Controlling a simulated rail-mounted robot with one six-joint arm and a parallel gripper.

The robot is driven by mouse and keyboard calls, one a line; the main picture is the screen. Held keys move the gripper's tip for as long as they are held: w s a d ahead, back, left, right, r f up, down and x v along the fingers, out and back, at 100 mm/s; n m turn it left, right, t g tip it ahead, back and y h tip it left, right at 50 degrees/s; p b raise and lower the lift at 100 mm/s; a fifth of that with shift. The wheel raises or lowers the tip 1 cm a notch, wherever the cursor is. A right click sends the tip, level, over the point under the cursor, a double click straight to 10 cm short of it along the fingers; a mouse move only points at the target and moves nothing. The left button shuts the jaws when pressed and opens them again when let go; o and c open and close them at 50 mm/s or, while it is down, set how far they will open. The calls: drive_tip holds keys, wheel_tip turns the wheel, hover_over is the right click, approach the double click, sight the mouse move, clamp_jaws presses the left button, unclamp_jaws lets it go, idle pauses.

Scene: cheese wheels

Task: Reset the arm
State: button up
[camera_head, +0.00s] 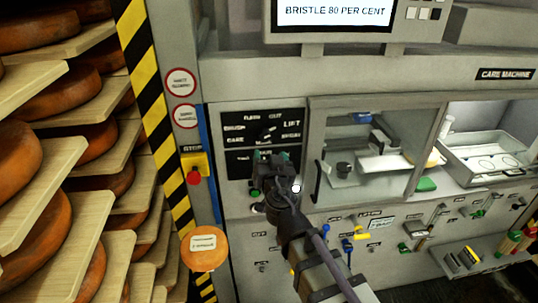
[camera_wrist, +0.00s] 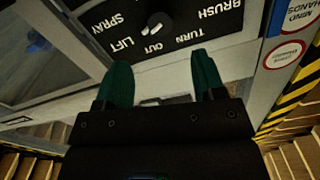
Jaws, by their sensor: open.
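My gripper (camera_head: 270,157) is in front of the care machine's black dial panel (camera_head: 236,132), just below the selector knob (camera_head: 266,133). In the wrist view my gripper (camera_wrist: 160,85) shows two green fingers spread apart with nothing held between them. The black dial panel (camera_wrist: 110,18) appears upside down beyond the fingertips, with the knob (camera_wrist: 158,22) between and past them. A small gap seems to separate the fingers from the panel, but I cannot tell exactly. My arm comes up from the bottom centre in the head view and hides part of the machine front.
Shelves with orange cheese wheels (camera_head: 35,230) fill the left. A striped post (camera_head: 150,75) and a red stop button (camera_head: 194,178) stand beside the panel. A glass-fronted compartment (camera_head: 318,150), a tray (camera_head: 450,155) and several levers lie right. A display (camera_head: 335,12) reads "BRISTLE 80 PER CENT".

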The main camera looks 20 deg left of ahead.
drive_tip(key=d+f+g+h+b, duration=0.1)
drive_tip(key=d+f+g+h, duration=0.2)
drive_tip(key=d+f+h, duration=0.4)
drive_tip(key=d+f+g+h+b, duration=0.2)
drive_tip(key=d+f+h, duration=0.25)
drive_tip(key=d, duration=0.55)
drive_tip(key=s+d+f+m+g+y+b, duration=0.1)
drive_tip(key=s+d+f+g+b, duration=0.3)
drive_tip(key=d+f, duration=0.4)
drive_tip(key=s+d+f+m+g+y+b, duration=0.1)
drive_tip(key=s+d+f+g+y+b, duration=0.1)
drive_tip(key=s+d+f+g+b, duration=0.2)
drive_tip(key=s+d+f+g, duration=0.3)
drive_tip(key=d+f, duration=0.2)
drive_tip(key=d, duration=0.2)
drive_tip(key=shift+s+d+m+y, duration=0.3)
drive_tip(key=shift+m+y, duration=0.05)
drive_tip(key=shift+m, duration=0.05)
